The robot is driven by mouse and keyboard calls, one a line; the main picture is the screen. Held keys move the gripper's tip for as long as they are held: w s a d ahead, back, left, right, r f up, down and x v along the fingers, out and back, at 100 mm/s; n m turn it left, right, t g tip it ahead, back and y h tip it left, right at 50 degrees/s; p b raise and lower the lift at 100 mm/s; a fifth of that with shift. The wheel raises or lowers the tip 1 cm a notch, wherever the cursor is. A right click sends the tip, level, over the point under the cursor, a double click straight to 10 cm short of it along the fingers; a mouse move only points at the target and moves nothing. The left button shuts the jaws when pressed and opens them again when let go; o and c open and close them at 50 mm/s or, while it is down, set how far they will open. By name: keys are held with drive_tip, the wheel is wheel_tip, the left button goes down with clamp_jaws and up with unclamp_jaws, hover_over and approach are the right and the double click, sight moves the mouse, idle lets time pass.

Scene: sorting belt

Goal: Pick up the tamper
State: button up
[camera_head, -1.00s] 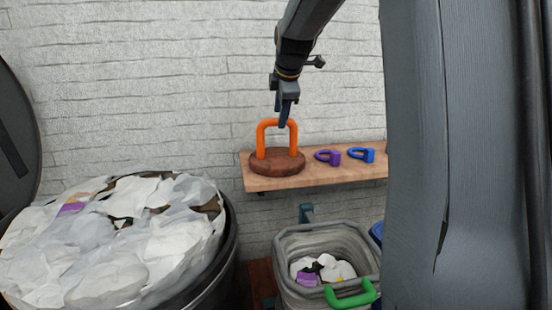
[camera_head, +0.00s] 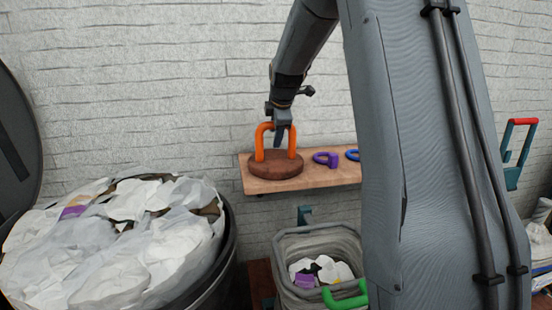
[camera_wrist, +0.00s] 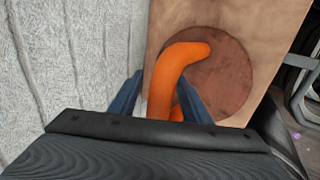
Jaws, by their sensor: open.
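The tamper (camera_head: 276,165) stands on a wooden shelf (camera_head: 250,187) on the wall. It has a round brown base and an upright orange U-shaped handle. My gripper (camera_head: 278,142) is pointed down at the top of the handle and is open. In the wrist view, the orange handle of the tamper (camera_wrist: 170,75) comes between the two blue-grey fingers of my gripper (camera_wrist: 158,98), one on each side. Part of the handle is hidden behind the gripper body. The base lies flat on the shelf board (camera_wrist: 170,18).
A purple padlock-like piece (camera_head: 327,159) and a blue one (camera_head: 353,155) lie right of the tamper. The brick wall is close behind. Below are a grey bin (camera_head: 335,238) with a green handle and a large bin of white bags (camera_head: 120,245) at left.

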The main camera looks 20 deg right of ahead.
clamp_jaws()
idle(1.3)
drive_tip(key=shift+r, duration=0.1)
